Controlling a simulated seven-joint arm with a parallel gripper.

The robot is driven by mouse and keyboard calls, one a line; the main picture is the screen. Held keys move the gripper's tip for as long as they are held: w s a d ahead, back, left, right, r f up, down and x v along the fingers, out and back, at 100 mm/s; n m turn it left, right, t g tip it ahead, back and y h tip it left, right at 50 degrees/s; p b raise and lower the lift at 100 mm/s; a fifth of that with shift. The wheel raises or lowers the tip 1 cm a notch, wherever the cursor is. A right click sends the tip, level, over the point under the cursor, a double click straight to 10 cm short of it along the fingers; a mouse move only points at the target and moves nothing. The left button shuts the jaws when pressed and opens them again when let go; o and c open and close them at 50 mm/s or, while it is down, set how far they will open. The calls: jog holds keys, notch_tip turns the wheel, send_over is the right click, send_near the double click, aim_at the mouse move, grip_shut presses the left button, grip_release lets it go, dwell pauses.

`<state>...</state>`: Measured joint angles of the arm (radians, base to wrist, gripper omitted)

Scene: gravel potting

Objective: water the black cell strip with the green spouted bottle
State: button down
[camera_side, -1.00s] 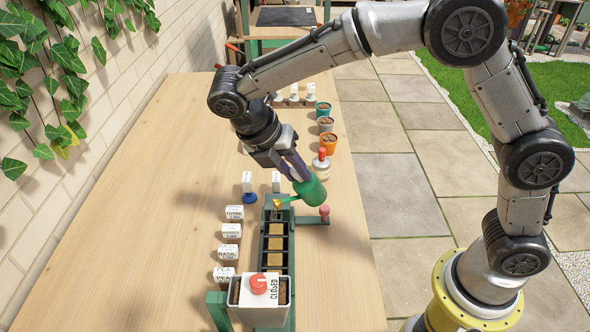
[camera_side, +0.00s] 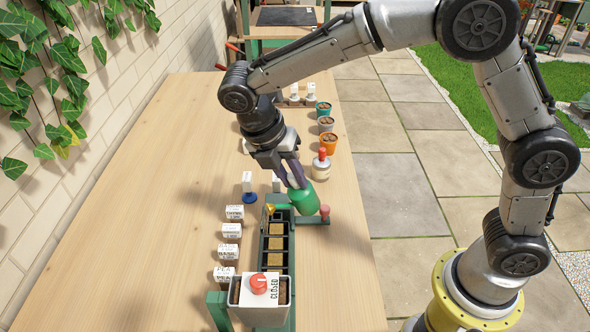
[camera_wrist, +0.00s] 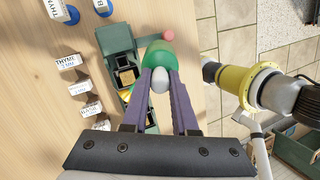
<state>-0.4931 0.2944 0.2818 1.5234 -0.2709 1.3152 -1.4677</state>
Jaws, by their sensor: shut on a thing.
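My gripper (camera_side: 296,178) is shut on the green spouted bottle (camera_side: 305,199) and holds it tilted over the far end of the black cell strip (camera_side: 291,250). Its brass spout tip (camera_side: 270,208) is above the far cells, at the strip's left side. No falling water can be made out. The strip lies in a green frame and has several cells with brown fill. In the wrist view the bottle (camera_wrist: 157,51) is between my purple fingers (camera_wrist: 161,95), and the strip (camera_wrist: 124,62) is partly hidden behind the left finger.
The table's left side is clear.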

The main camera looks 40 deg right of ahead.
jog(key=shift+s+r+m+y, duration=0.15)
jog(key=shift+s+m+y, duration=0.25)
jog(key=shift+m, duration=0.1)
jog(key=d+r+m+t+y, duration=0.1)
jog(key=d+r+m+y, duration=0.2)
jog(key=d+r+m, duration=0.1)
jog(key=shift+s+d+r+m, duration=0.15)
jog(key=shift+d+r+m, duration=0.25)
jog(key=shift+d, duration=0.7)
jog(key=shift+r, duration=0.1)
